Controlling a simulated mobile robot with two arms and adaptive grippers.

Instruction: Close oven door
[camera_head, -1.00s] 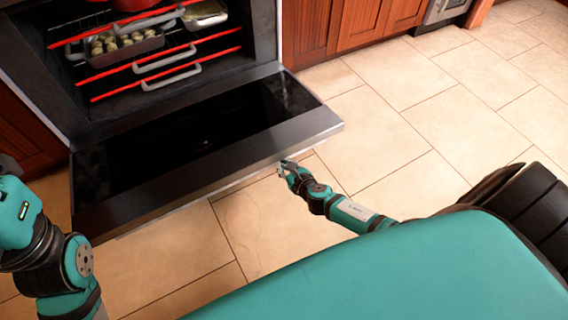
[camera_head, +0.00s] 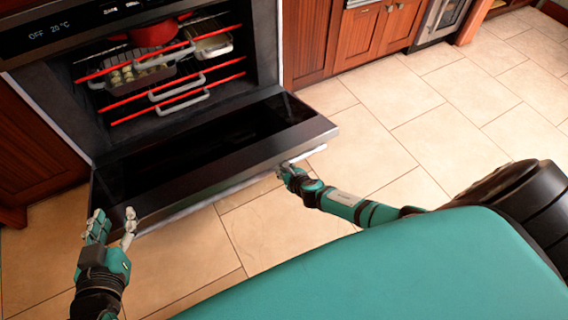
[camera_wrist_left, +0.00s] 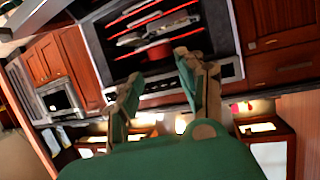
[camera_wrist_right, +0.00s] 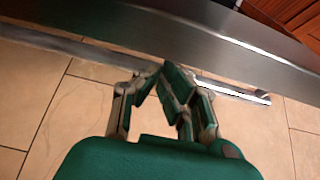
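The oven door (camera_head: 215,172) is folded down and open in the head view. A metal handle bar (camera_head: 230,188) runs along its outer edge; the bar also shows in the right wrist view (camera_wrist_right: 235,92). My left gripper (camera_head: 114,222) is open and empty near the door's left outer corner; its spread fingers also show in the left wrist view (camera_wrist_left: 160,75). My right gripper (camera_head: 285,168) is at the door's outer edge, right of centre. In the right wrist view its fingertips (camera_wrist_right: 161,71) come together in front of the bar; contact with it is unclear.
The oven cavity holds red-edged racks (camera_head: 180,90), a red pot (camera_head: 153,34) and a tray of food (camera_head: 140,76). Wooden cabinets (camera_head: 362,30) stand to the right. Tiled floor (camera_head: 420,110) is clear to the right of the door.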

